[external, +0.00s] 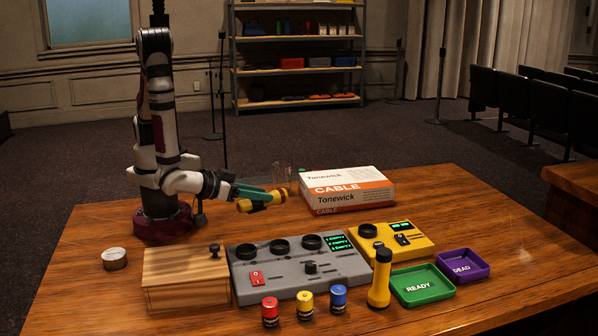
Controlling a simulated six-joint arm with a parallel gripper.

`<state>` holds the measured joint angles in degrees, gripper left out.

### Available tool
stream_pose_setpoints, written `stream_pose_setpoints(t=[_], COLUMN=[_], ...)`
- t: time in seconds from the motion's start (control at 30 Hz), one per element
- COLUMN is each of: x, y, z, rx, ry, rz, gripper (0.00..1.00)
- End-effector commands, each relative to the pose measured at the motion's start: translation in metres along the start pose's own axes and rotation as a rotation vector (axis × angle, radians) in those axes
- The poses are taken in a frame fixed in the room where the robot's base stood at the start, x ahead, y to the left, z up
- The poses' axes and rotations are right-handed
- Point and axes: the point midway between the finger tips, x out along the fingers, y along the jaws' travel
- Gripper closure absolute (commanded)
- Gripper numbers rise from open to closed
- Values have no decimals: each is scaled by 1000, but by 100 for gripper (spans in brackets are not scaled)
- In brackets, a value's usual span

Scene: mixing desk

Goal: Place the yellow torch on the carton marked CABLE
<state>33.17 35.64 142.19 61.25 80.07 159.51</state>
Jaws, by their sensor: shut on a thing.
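My gripper (262,197), with teal fingers, is shut on a yellow and black thing that looks like a yellow torch (245,206). It is held roughly level, just left of the carton, and seems to be above the table; the fingers hide part of it. The white and orange carton marked CABLE (345,180) lies flat on the table at the back, and its top is bare. A second yellow, torch-shaped thing (380,285) with a black upper part stands upright at the front, apart from my gripper.
A grey mixing console (290,280) and a yellow box (415,243) fill the middle. A wooden box (185,275), red (270,312), yellow (305,306) and blue (338,299) cells, a green READY tray (422,300) and a purple DEAD tray (484,272) surround them. A clear glass (282,173) stands behind my gripper.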

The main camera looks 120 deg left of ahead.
Motion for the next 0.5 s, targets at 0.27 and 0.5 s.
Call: stream_pose_setpoints(t=[0.27, 0.5], x=[31, 141], y=[6, -10], z=[-11, -56], rx=[-9, -25], ry=[0, 1], rz=[-22, -58], gripper=[100, 100])
